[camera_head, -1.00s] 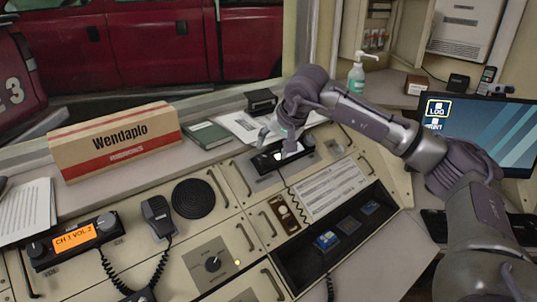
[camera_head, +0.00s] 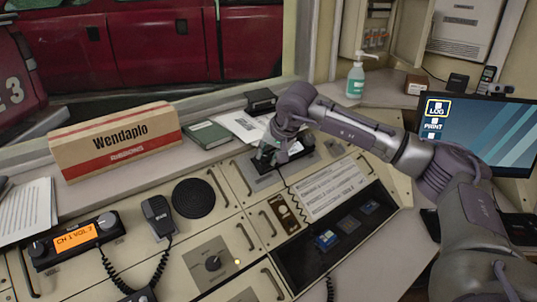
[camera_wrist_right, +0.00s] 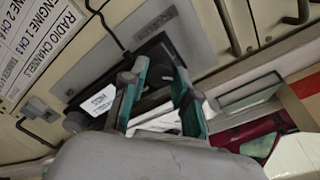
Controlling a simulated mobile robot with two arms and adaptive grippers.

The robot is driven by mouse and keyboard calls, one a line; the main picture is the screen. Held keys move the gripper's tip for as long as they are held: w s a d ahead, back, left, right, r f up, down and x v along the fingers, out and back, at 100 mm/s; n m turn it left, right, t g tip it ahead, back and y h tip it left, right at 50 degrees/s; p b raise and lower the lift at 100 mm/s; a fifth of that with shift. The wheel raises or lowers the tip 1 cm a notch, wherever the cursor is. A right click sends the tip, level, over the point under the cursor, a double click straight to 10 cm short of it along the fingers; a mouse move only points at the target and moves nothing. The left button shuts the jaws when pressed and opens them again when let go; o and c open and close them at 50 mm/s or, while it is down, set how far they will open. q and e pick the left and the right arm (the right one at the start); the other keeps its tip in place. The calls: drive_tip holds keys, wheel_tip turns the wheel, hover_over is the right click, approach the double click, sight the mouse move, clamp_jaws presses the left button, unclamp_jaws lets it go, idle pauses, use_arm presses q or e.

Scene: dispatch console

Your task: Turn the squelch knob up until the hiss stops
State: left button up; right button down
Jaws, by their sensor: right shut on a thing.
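A black radio unit (camera_head: 297,152) with a pale screen sits on a grey plate at the back of the console. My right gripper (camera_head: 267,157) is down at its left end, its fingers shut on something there. In the right wrist view the fingers (camera_wrist_right: 160,70) stand either side of that end, beside the white screen (camera_wrist_right: 100,99). A dark knob (camera_wrist_right: 75,121) shows free at the unit's other end. The gripped part, apparently the left knob, is mostly hidden by the fingers, and I cannot read its label or setting. My left gripper is out of view.
An orange-screened radio (camera_head: 78,240), a hand microphone (camera_head: 158,215) and a round speaker (camera_head: 193,198) are to the left. A knob panel (camera_head: 212,263) is in front. A green book (camera_head: 208,135) and papers lie behind. A monitor (camera_head: 475,135) is at right.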

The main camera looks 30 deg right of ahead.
drive_tip(key=shift+m, duration=0.5)
drive_tip(key=m, duration=0.3)
drive_tip(key=shift+m+b, duration=0.4)
drive_tip(key=m, duration=0.4)
drive_tip(key=shift+d+m, duration=0.1)
drive_tip(key=shift+m, duration=0.3)
drive_tip(key=c, duration=0.9)
unclamp_jaws()
drive_tip(key=shift+o, duration=0.2)
drive_tip(key=shift+r, duration=0.1)
drive_tip(key=v, duration=1.1)
drive_tip(key=shift+s+d+r, duration=0.15)
drive_tip(key=shift+d+r, duration=0.1)
drive_tip(key=shift+r, duration=0.15)
